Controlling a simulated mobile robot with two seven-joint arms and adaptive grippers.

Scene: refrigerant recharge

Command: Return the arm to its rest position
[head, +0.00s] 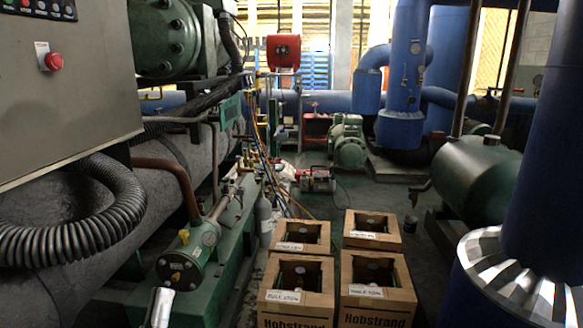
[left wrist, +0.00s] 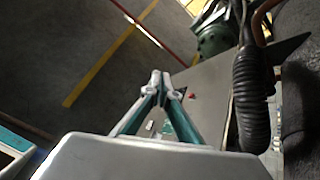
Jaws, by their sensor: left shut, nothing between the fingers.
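My left gripper (left wrist: 161,77) shows in the left wrist view with its two grey and teal fingers drawn together at the tips. Nothing is held between them. In the head view, a small silver part of my left arm or gripper (head: 159,306) shows at the bottom edge, in front of the green machine base. The fingertips cannot be made out there. In the left wrist view the grey control cabinet (left wrist: 210,85) lies beyond the fingers, apart from them as far as I can tell. My right gripper is in neither view.
The control cabinet (head: 65,90) and ribbed black hose (head: 85,238) stand at the left. A green valve vessel (head: 187,258) is close by. Several open cardboard boxes (head: 377,313) stand on the floor. A large blue pipe (head: 548,150) blocks the right.

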